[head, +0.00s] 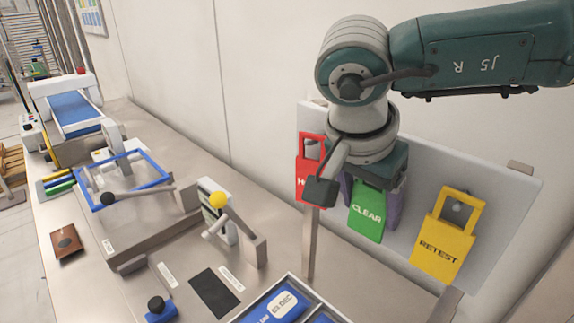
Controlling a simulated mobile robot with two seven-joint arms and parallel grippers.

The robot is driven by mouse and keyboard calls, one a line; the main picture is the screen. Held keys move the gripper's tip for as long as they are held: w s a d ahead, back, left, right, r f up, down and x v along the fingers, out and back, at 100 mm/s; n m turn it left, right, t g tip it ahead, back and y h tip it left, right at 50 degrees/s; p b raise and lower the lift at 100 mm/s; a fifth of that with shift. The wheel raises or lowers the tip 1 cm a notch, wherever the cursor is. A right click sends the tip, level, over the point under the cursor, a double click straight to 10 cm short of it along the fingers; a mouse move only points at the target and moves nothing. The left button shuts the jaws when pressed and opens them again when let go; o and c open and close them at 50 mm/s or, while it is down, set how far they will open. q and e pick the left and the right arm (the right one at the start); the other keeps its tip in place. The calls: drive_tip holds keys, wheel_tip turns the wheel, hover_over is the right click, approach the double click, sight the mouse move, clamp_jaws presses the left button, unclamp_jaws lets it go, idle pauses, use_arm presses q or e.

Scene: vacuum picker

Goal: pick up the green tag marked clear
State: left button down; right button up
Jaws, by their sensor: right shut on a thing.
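The green tag marked CLEAR (367,214) is in the head view, in front of the white board and between the red and yellow tags. My right gripper (372,185) comes down from the upper right and is shut on the top of the green tag. The gripper hides the tag's upper part, so I cannot tell whether it still hangs on its peg. My left gripper is not in view.
A red tag (309,186) hangs left of the gripper, partly covered. A yellow RETEST tag (437,248) hangs to the right on the white board (497,195). Below are a blue-filled tray (262,288), a yellow-knobbed lever (232,212) and a blue frame (125,205).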

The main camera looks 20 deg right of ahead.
drive_tip(key=c, duration=0.7)
drive_tip(key=shift+r+b, duration=0.5)
drive_tip(key=shift+s+a+r+b, duration=0.1)
drive_tip(key=shift+s+a+b, duration=1.1)
drive_tip(key=shift+a, duration=1.6)
drive_tip(key=shift+s+a+r+b, duration=0.1)
drive_tip(key=shift+s+a+b, duration=1)
drive_tip(key=shift+a, duration=1.65)
drive_tip(key=shift+s+a+r+b, duration=0.1)
drive_tip(key=shift+s+a+b, duration=1.1)
drive_tip(key=shift+a, duration=1.6)
